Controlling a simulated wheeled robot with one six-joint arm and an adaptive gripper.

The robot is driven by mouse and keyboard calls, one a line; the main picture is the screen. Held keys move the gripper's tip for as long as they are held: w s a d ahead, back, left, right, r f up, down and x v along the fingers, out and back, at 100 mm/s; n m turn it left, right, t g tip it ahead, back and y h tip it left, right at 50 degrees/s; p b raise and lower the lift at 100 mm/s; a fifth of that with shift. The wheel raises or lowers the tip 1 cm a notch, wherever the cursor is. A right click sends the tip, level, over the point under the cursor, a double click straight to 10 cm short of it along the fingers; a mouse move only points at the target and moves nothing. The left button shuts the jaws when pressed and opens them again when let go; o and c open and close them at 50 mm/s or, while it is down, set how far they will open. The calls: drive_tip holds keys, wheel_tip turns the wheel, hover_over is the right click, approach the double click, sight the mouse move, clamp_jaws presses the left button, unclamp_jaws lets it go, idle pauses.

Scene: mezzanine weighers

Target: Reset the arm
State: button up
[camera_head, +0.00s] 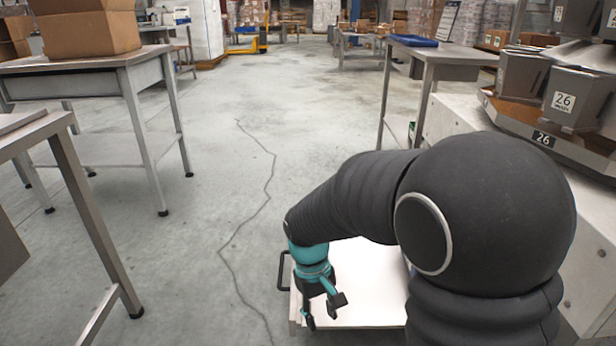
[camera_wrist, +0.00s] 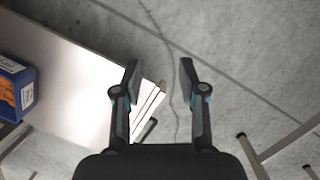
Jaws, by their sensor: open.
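My gripper (camera_head: 324,308) is at the lower middle of the head view, over the left end of a white flat top. It points down. In the wrist view its two fingers (camera_wrist: 158,82) stand apart with nothing between them. Below them show the edge of the white top and the cracked concrete floor. My arm reaches out from the right side of the head view and hides part of the white top.
The white top (camera_head: 368,270) has a dark handle at its left end. A blue box (camera_wrist: 14,88) shows in the wrist view. A steel table (camera_head: 100,62) with cardboard boxes (camera_head: 85,22) stands left. A weigher machine (camera_head: 575,95) stands right. The middle floor (camera_head: 230,130) is clear.

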drive_tip(key=s+d+r+m+t+p, duration=0.1)
drive_tip(key=s+d+r+m+t, duration=0.1)
drive_tip(key=s+d+r, duration=0.2)
drive_tip(key=s+d+r+m+t+y+p, duration=0.1)
drive_tip(key=s+d+r+m+t+p, duration=0.1)
drive_tip(key=r, duration=0.8)
drive_tip(key=s+d+r+m+t+p, duration=0.2)
drive_tip(key=s+d+r+t, duration=0.1)
drive_tip(key=s+d+r, duration=0.4)
drive_tip(key=shift+s+r+y, duration=0.25)
drive_tip(key=shift+r+y, duration=0.05)
drive_tip(key=shift+r, duration=0.25)
